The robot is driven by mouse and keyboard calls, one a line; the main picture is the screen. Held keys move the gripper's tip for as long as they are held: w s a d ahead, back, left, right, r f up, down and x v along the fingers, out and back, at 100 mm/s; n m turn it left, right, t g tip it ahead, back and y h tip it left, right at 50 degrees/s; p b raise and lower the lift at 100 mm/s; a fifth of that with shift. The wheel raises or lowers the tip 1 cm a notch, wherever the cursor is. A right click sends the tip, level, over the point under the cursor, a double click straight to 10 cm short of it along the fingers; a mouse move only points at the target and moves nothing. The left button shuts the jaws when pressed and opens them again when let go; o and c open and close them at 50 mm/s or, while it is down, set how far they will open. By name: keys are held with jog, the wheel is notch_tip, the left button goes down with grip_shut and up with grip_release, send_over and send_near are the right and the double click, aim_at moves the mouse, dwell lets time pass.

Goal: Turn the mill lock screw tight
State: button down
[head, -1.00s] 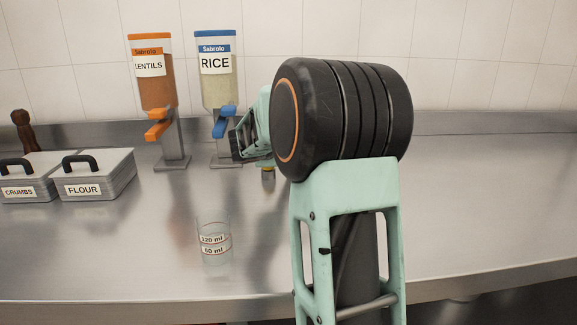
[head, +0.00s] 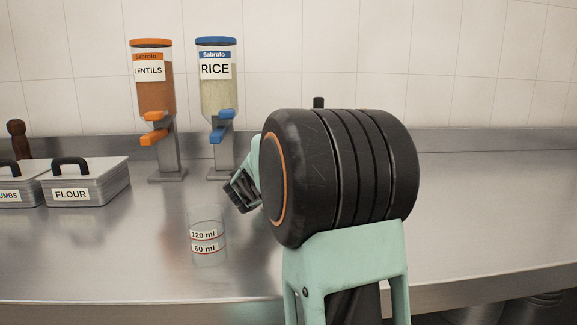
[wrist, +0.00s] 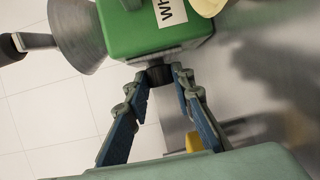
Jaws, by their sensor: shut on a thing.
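The mill shows in the wrist view as a green body (wrist: 150,32) with a partly cut-off white label, a grey metal hopper (wrist: 78,35) and a black-ended crank handle (wrist: 12,46). Its dark, round lock screw (wrist: 160,76) sticks out of the green body towards me. My gripper (wrist: 159,82) is shut on the lock screw, one fingertip at each side. How tight the screw is cannot be seen. In the head view my arm hides the mill and the fingertips; a small dark upright piece shows above the arm, possibly the crank handle's end.
A clear measuring cup (head: 207,238) stands left of my arm. Behind are the lentils dispenser (head: 153,95) and rice dispenser (head: 217,88). The flour box (head: 84,186) and a cut-off crumbs box (head: 17,187) stand at left. The steel counter (head: 480,220) is clear at right.

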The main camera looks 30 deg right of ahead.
jog(key=shift+f+t+h, duration=0.15)
jog(key=shift+t+h, duration=0.25)
dwell(0.4)
jog(key=c, duration=1.7)
grip_release()
jog(key=shift+o, duration=0.2)
